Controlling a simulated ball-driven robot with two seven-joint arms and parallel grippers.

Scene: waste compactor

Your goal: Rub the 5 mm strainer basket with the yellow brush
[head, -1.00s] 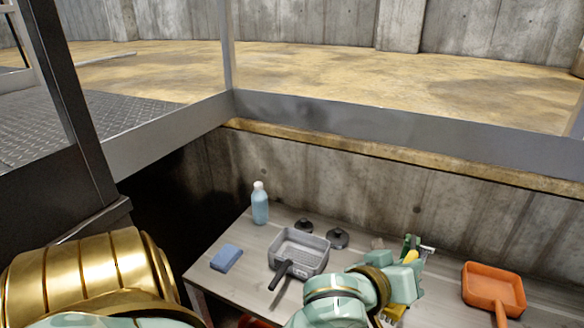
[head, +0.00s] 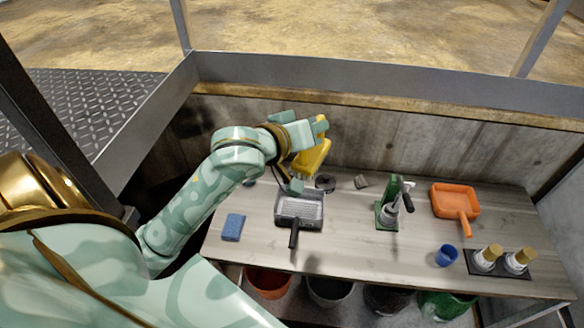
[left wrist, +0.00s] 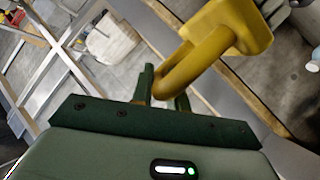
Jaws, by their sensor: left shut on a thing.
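The yellow brush (head: 312,160) is in my left gripper (head: 317,133), which is shut on its handle. In the left wrist view the brush's looped yellow handle (left wrist: 208,52) sits between the dark green fingers (left wrist: 165,95). The grey strainer basket (head: 300,222) with a black handle stands on the bench. The brush is held above and behind the basket, seemingly apart from it. I cannot read a hole size on the basket. My right gripper is not in view.
An orange pan-shaped basket (head: 456,187) lies at the right. A green stand (head: 388,218) holds a grey-headed tool. A blue sponge (head: 233,227), a blue cup (head: 446,255) and two gold-capped bottles (head: 488,258) are on the bench (head: 350,255). A concrete wall stands behind.

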